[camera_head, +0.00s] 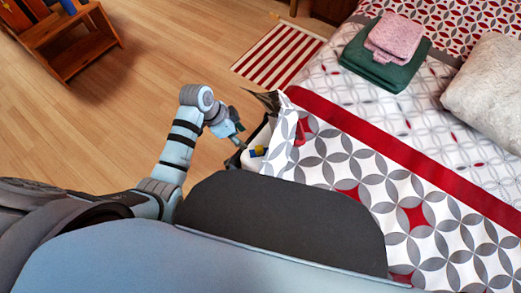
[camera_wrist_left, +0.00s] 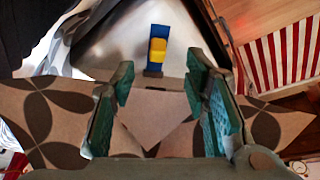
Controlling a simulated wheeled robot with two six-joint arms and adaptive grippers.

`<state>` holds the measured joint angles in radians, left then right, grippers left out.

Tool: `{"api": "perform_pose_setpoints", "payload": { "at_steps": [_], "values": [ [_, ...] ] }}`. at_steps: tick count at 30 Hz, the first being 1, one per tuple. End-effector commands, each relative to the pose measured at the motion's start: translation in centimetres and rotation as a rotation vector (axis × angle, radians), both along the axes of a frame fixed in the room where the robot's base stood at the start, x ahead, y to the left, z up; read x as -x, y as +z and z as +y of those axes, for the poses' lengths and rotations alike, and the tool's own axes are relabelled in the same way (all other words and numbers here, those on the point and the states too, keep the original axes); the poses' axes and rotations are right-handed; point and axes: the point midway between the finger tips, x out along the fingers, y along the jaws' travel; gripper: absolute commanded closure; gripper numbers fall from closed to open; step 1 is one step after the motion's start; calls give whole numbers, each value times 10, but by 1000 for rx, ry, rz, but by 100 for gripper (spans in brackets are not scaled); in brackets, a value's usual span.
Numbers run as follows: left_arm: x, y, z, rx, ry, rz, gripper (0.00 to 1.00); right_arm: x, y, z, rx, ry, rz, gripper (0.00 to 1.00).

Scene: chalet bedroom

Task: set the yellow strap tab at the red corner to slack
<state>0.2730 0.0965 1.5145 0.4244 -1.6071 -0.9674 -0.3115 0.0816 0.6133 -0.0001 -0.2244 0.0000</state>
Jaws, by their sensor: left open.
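The yellow strap tab (camera_wrist_left: 158,50) sits on a short blue strap (camera_wrist_left: 153,68) against a pale surface, in the upper middle of the left wrist view. In the head view the tab (camera_head: 259,151) is small, at the bed's near corner. A red mark (camera_head: 300,133) shows on the patterned fabric just right of it. My left gripper (camera_wrist_left: 160,82) is open and empty, its teal fingers apart, with the tab beyond the fingertips and between their lines. In the head view the left gripper (camera_head: 237,136) is just left of the tab. My right gripper is not in view.
Patterned bedding (camera_head: 330,150) is folded up at the corner. A green and a pink folded cloth (camera_head: 396,38) and a pillow (camera_head: 490,90) lie on the bed.

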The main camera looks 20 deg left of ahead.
Motion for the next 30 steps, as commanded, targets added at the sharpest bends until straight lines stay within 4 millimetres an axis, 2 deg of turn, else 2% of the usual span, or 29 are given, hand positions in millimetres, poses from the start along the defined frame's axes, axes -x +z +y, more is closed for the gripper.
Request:
{"api": "perform_pose_setpoints", "payload": {
  "at_steps": [1, 2, 4, 9, 15, 18, 22, 30],
  "values": [
    [-5, 17, -4, 3, -78, -27, 58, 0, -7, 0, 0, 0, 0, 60],
    [-6, 24, -6, 5, -116, -34, 58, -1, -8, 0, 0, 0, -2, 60],
    [-6, 26, -11, 7, -155, -40, 58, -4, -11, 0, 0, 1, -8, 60],
    [-11, -12, -26, 8, -157, -35, 58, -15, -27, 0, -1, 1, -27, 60],
    [-21, -67, -46, 7, -157, -35, 58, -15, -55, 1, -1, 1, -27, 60],
    [-24, -86, -53, 6, -155, -35, 58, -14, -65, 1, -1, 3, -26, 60],
    [-27, -98, -59, 5, -155, -36, 58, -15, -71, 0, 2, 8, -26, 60],
    [-27, -98, -60, 5, -155, -36, 58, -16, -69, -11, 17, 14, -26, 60]
  ]
}}
